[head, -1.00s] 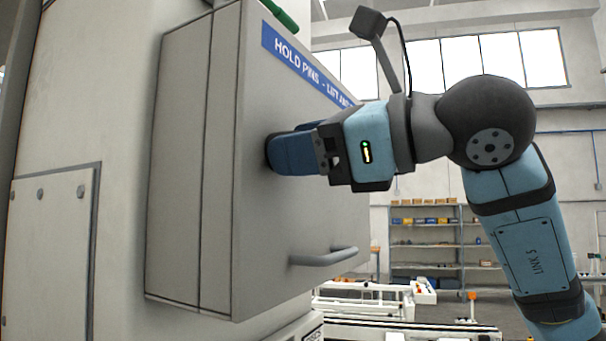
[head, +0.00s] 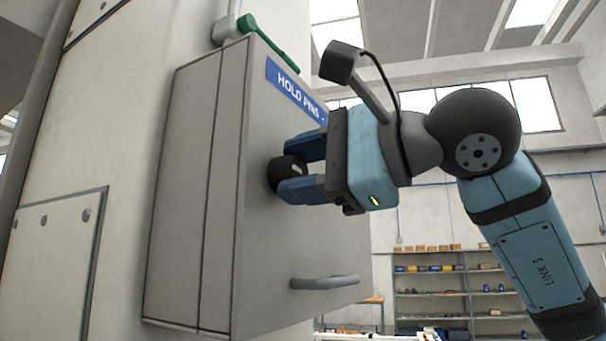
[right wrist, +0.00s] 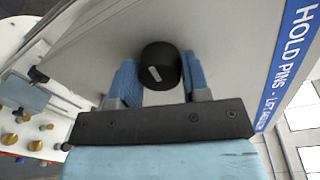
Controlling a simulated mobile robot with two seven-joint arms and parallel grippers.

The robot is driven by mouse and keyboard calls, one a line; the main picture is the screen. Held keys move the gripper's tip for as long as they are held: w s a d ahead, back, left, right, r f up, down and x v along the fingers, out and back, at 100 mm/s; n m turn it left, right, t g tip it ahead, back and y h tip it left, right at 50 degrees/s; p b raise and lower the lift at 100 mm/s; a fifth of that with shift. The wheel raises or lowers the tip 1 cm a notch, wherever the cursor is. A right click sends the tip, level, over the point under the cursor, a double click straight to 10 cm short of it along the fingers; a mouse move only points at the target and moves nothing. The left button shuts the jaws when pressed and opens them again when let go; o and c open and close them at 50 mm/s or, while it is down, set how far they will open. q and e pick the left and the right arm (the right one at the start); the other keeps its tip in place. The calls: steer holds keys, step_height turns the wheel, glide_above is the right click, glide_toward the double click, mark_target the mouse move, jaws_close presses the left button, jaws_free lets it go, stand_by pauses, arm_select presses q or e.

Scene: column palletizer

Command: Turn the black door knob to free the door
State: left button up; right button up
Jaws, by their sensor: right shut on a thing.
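The black door knob (head: 279,175) is on the front of the grey cabinet door (head: 262,245). My right gripper (head: 291,170) has its blue fingers on either side of the knob and is shut on it. The right wrist view shows the round knob (right wrist: 160,62) between the two fingers, with a short white mark on its face, slanted in that picture. The door looks flush with the cabinet body (head: 185,190). My left gripper is not in view.
A grey bar handle (head: 325,282) sticks out low on the door. A green lever (head: 268,42) is at the cabinet's top, above a blue "HOLD PINS" label (head: 297,92). Shelves (head: 450,285) stand far behind on the right. The space in front of the door looks clear.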

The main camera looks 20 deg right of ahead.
steer(key=shift+n, duration=0.4)
steer(key=o, duration=0.9)
steer(key=b+v, duration=0.1)
steer(key=v, duration=1.3)
steer(key=shift+a, duration=0.1)
steer(key=shift+w, duration=0.1)
